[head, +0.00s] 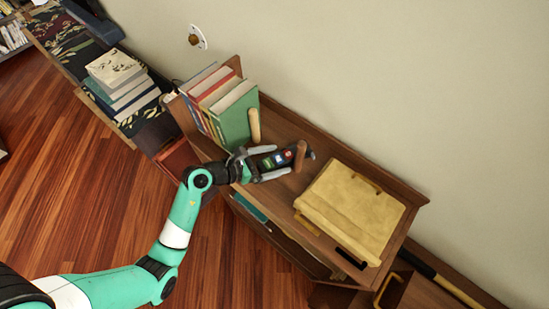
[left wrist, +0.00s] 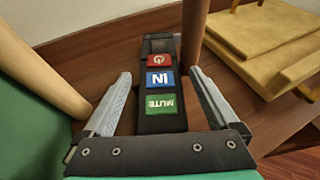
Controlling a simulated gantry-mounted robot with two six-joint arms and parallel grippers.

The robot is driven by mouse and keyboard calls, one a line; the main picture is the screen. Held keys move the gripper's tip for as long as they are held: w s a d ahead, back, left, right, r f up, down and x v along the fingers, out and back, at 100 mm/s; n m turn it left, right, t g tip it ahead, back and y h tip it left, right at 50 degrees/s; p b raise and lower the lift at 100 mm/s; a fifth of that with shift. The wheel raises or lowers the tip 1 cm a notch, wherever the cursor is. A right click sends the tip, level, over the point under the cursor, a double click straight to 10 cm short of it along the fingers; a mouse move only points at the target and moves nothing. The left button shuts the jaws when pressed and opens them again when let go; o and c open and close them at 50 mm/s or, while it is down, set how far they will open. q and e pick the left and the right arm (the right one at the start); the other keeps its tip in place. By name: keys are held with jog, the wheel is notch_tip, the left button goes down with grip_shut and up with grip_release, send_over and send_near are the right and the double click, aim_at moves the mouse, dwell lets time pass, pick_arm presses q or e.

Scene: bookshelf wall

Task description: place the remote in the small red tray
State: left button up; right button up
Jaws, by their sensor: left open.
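The remote (head: 268,162) is black with red, blue and green buttons. It lies on the wooden shelf top, and in the left wrist view the remote (left wrist: 159,123) points away from me. My left gripper (head: 281,161) is open, with one finger on each side of the remote; in the left wrist view the gripper (left wrist: 160,76) shows gaps on both sides. A reddish-brown, tray-like surface (head: 176,158) sits left of the shelf, partly hidden; I cannot tell whether it is the small red tray. My right gripper is not in view.
Upright books (head: 235,112) stand left of the remote, beside a wooden post (head: 254,125). Another post (head: 300,156) stands close to my fingers. A yellow folder-like case (head: 350,210) lies at right. Stacked books (head: 120,80) lie farther left.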

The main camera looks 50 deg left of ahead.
pick_arm(q)
jog(key=shift+r, duration=0.2)
jog(key=p+v, duration=0.1)
jog(key=v, duration=1.1)
jog(key=shift+f+p, duration=0.15)
jog(key=shift+p, duration=0.25)
